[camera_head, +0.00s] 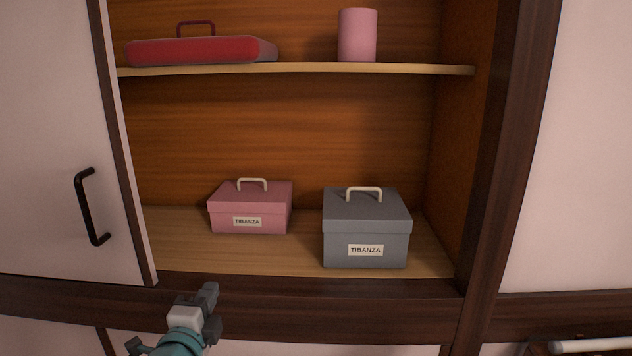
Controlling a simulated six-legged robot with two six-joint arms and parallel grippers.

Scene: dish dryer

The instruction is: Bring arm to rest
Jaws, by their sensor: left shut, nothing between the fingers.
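My left gripper (210,306) is at the bottom of the view, on a teal and grey arm. It is shut and empty. It shows in front of the dark wooden edge (300,300) below the open cabinet, apart from the boxes. My right gripper is not in view.
A pink box (222,220) and a grey box (340,236), both with handles, stand on the lower shelf. A red case (190,52) and a pink cylinder (357,36) stand on the upper shelf (300,69). A white door (50,150) with a black handle (86,208) is at left.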

